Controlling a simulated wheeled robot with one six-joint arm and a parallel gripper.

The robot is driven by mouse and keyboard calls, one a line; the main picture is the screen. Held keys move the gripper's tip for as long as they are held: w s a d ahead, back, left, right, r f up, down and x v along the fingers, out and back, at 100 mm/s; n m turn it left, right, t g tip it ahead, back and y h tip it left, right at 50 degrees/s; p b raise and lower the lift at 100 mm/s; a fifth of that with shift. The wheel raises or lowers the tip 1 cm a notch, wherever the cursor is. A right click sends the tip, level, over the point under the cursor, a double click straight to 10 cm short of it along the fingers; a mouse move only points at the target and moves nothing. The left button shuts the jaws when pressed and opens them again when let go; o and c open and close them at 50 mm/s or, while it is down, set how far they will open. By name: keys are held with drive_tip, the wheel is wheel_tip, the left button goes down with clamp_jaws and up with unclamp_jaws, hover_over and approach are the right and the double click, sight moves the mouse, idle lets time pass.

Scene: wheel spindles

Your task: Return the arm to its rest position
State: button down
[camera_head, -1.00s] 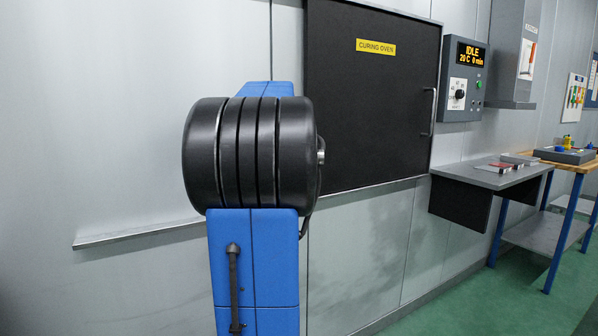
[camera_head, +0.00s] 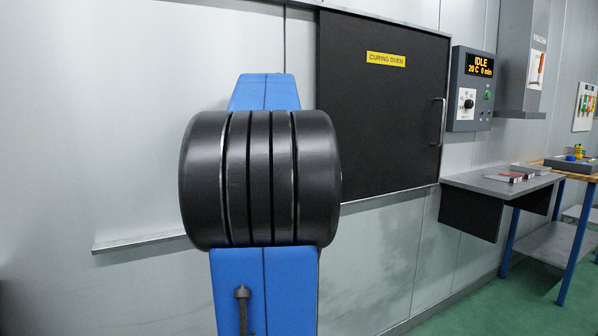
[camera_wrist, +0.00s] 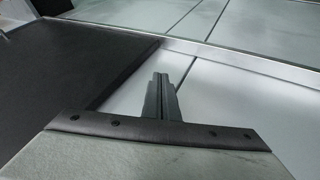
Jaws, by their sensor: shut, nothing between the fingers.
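My gripper (camera_wrist: 160,95) shows in the wrist view as two dark fingers pressed together, with nothing between them. They point toward pale wall panels, apart from them as far as I can see. In the head view, blue links of my arm with a large ribbed black joint stand upright at centre-left, in front of the wall and part of the oven. My gripper is not visible in the head view.
The curing oven door (camera_head: 383,120) is shut, with a control box (camera_head: 470,88) reading IDLE. A grey shelf (camera_head: 490,184) and a wood-topped workbench (camera_head: 570,173) stand at right. Green floor (camera_head: 495,300) is clear at lower right. A ledge (camera_head: 140,243) runs along the left wall.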

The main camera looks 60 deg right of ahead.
drive_tip(key=shift+a+r, duration=0.2)
drive_tip(key=shift+r, duration=0.1)
